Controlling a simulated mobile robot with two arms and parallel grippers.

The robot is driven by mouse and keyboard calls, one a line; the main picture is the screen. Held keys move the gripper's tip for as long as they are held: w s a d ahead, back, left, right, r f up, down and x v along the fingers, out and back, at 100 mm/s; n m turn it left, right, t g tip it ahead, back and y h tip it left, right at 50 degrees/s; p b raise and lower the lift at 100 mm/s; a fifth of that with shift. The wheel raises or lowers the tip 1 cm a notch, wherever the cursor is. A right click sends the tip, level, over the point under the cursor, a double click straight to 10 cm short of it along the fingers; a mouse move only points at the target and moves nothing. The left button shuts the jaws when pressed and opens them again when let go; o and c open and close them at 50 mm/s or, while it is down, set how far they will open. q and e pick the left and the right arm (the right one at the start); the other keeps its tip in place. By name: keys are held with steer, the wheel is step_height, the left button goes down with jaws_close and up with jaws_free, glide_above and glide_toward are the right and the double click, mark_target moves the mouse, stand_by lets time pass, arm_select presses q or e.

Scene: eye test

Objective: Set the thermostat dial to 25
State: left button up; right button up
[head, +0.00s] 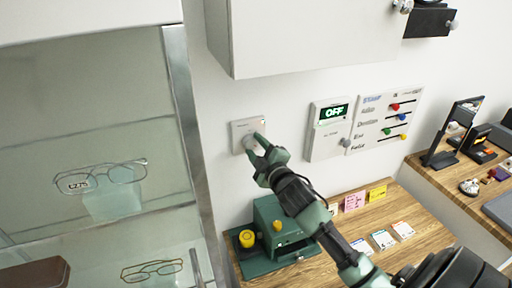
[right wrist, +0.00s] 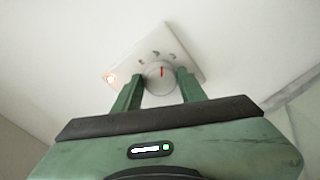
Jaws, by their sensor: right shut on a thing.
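The thermostat (head: 246,124) is a small pale square plate on the wall, left of the OFF panel. In the right wrist view the plate (right wrist: 180,48) shows a round grey dial (right wrist: 159,77) with a red mark pointing up the picture. Small marks sit around the dial, too blurred to read, and an orange light glows at the plate's left corner. My right gripper (head: 256,146) reaches the plate and is shut on the dial; in the right wrist view its fingers (right wrist: 158,92) sit on either side of it. My left gripper is not in view.
A panel reading OFF (head: 328,128) and a panel with coloured sliders (head: 384,119) are to the right. A white cabinet (head: 305,35) hangs above. A green box with a yellow knob (head: 280,230) stands below. A glass case with spectacles (head: 100,178) is at left.

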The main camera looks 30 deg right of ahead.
steer(key=m, duration=0.6)
steer(key=shift+f+t+y, duration=0.1)
steer(key=shift+t+y, duration=0.2)
steer(key=m, duration=0.4)
steer(key=shift+a, duration=0.1)
steer(key=shift+m+t, duration=0.3)
steer(key=shift+m, duration=1.4)
steer(key=o, duration=1.1)
steer(key=shift+o, duration=1.3)
steer(key=shift+w+f, duration=0.1)
steer(key=shift+w, duration=0.05)
